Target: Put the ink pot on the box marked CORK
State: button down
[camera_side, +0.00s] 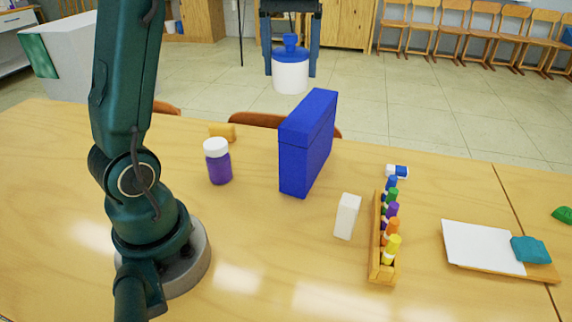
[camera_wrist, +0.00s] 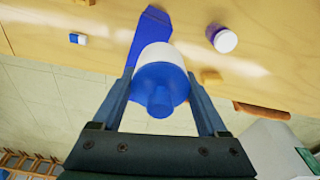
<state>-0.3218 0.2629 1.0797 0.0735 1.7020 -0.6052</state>
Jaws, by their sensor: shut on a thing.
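My gripper (camera_side: 291,70) is shut on a white pot with a blue knobbed lid (camera_side: 290,77), probably the ink pot. It holds the pot upright in the air, above table height. In the wrist view the pot (camera_wrist: 160,80) sits between the two fingers. A tall, narrow blue box (camera_side: 307,145) stands on the table, lower in the side picture than the pot and apart from it. In the wrist view the box (camera_wrist: 151,24) is partly hidden behind the pot. No CORK lettering can be read on it in either view.
A purple jar with a white lid (camera_side: 218,162) stands left of the box, near a yellow block (camera_side: 222,131). To the right are a white block (camera_side: 347,216), a wooden rack of coloured markers (camera_side: 384,240), a blue-and-white eraser (camera_side: 397,171) and a tray (camera_side: 540,272).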

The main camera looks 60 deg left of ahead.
aim_at(308, 57)
jog(key=shift+w+d+f, duration=0.9)
jog(key=shift+d, duration=0.25)
jog(key=shift+f, duration=2)
grip_release()
jog(key=shift+f, duration=0.15)
jog(key=shift+r, duration=3.75)
jog(key=s+d+f+m+t, duration=0.2)
jog(key=s+d+f+m, duration=0.2)
jog(key=s, duration=0.3)
jog(key=s+d+f+m+t+h, duration=0.1)
jog(key=s+d+f+m+t, duration=0.1)
jog(key=s+d+f+m, duration=0.2)
jog(key=s+f+m, duration=0.1)
jog(key=s+m, duration=0.1)
jog(key=s, duration=0.1)
jog(key=shift+d+f+m+t, duration=0.25)
jog(key=shift+f+m+t, duration=0.05)
jog(key=shift+m+t, duration=0.1)
